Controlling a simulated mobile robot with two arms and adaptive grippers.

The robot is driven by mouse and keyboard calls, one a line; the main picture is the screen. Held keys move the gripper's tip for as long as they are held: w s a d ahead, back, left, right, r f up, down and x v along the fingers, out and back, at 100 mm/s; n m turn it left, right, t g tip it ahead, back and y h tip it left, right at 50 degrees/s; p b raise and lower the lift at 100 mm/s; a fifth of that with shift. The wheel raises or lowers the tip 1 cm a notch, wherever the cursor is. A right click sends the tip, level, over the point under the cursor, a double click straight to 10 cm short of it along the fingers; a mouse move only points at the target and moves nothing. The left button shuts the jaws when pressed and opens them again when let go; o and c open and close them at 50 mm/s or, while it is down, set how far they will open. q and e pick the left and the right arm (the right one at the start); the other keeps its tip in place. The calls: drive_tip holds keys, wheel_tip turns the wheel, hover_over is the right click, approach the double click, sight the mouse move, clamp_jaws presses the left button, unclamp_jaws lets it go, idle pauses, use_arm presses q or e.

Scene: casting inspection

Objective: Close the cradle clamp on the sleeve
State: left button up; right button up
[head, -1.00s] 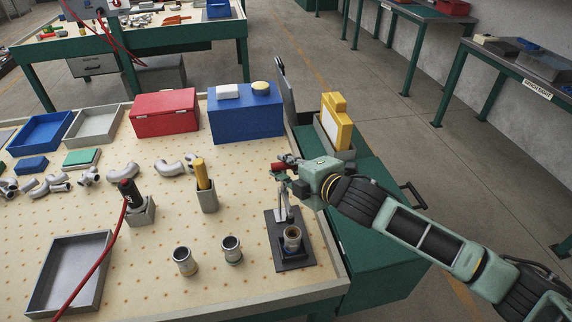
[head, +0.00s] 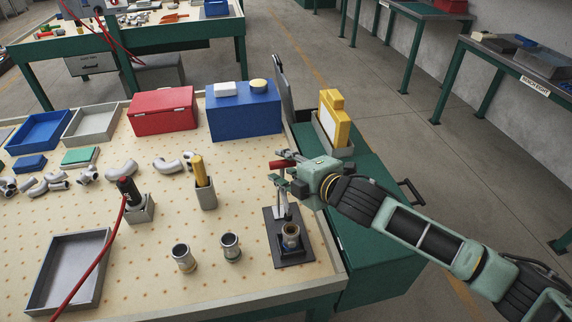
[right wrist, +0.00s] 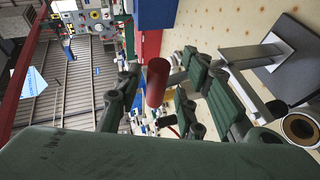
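A metal sleeve (head: 290,233) stands in the cradle on a dark base plate (head: 295,255) near the table's right edge. The cradle clamp (head: 280,203) rises behind it, with a red handle (head: 283,163) at its upper end. My right gripper (head: 281,167) is at the handle. In the right wrist view the red handle (right wrist: 157,82) lies between the spread fingers (right wrist: 160,95), with gaps visible on both sides. The sleeve's open end (right wrist: 300,129) and a metal clamp bar (right wrist: 255,52) show at the right there. My left gripper is out of view.
Two more sleeves (head: 184,258) (head: 231,247) stand left of the cradle. A grey holder with a yellow item (head: 201,172) and a red-topped black tool (head: 129,190) stand behind them. An empty grey tray (head: 68,270) lies at left. A blue box (head: 243,112) stands at the back.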

drive_tip(key=v, duration=1.2)
